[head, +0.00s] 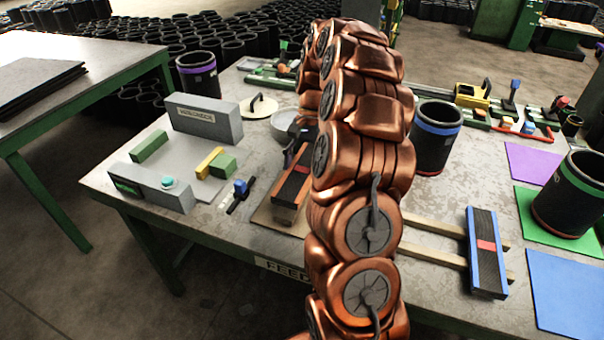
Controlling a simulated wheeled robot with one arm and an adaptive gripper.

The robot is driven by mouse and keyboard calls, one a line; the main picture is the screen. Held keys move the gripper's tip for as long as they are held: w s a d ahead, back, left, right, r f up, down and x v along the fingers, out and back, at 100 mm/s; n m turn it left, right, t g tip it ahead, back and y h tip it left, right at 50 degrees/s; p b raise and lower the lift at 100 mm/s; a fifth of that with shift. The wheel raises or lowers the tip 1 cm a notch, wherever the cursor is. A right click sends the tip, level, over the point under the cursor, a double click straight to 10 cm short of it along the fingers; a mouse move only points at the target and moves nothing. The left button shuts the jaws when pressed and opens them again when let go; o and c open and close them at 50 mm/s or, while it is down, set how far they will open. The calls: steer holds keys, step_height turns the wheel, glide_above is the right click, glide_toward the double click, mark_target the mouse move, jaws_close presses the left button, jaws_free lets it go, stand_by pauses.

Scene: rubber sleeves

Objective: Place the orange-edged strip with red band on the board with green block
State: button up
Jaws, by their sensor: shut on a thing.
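The orange-edged strip (292,186) is dark with a red band across it, left of my copper arm. My gripper (299,140) is mostly hidden behind my arm; its dark end shows at the far end of this strip, shut on it. A tan board (264,218) lies under or just below the strip; I cannot tell whether they touch. A green block (223,166) sits beside a yellow block (209,162) on the grey tester at the left. Another green block (149,146) lies farther left. I cannot tell which board the task's green block marks.
A blue-edged strip with a red band (486,252) lies across two wooden rails (430,257) at the right. Black sleeves with a blue band (437,138) and a green band (570,195) stand on the table. A blue-handled tool (239,192) lies near the tester.

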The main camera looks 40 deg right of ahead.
mark_target(303, 167)
steer(key=shift+a+f+p, duration=0.1)
steer(key=shift+f+p, duration=0.25)
steer(key=shift+f, duration=1.2)
steer(key=shift+f, duration=0.15)
steer(key=o, duration=1.3)
steer(key=shift+c, duration=0.2)
steer(key=b+v, duration=0.1)
steer(key=v, duration=0.8)
steer(key=shift+p+v, duration=0.7)
steer(key=shift+v, duration=0.95)
